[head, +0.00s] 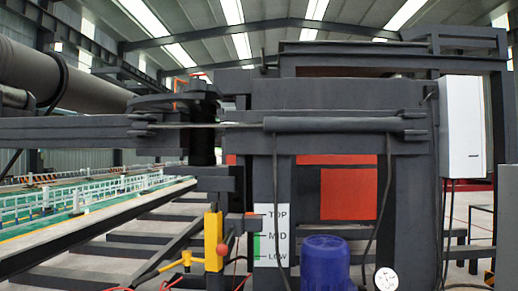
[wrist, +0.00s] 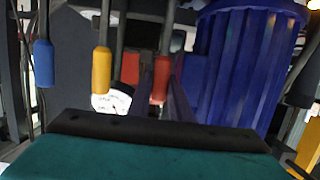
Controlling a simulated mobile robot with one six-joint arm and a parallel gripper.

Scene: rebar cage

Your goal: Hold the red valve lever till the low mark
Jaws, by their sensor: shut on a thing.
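In the wrist view, a red lever grip (wrist: 160,78) hangs upright between the two dark fingers of my gripper (wrist: 165,88). The fingers are shut on it, and their tips partly hide its sides. Another red piece (wrist: 130,68) shows just left of the fingers. In the head view, a white level board (head: 279,234) reads TOP, MID and LOW. A green bar (head: 257,246) on its left edge runs from about MID down to about LOW. I cannot make out my gripper or the held lever clearly in the head view.
A yellow grip (wrist: 101,70) and a blue grip (wrist: 43,62) hang left of the red lever. A white dial (wrist: 110,103) is behind. A ribbed blue motor (wrist: 245,65) stands close on the right; it also shows in the head view (head: 325,262). Dark cables hang near it.

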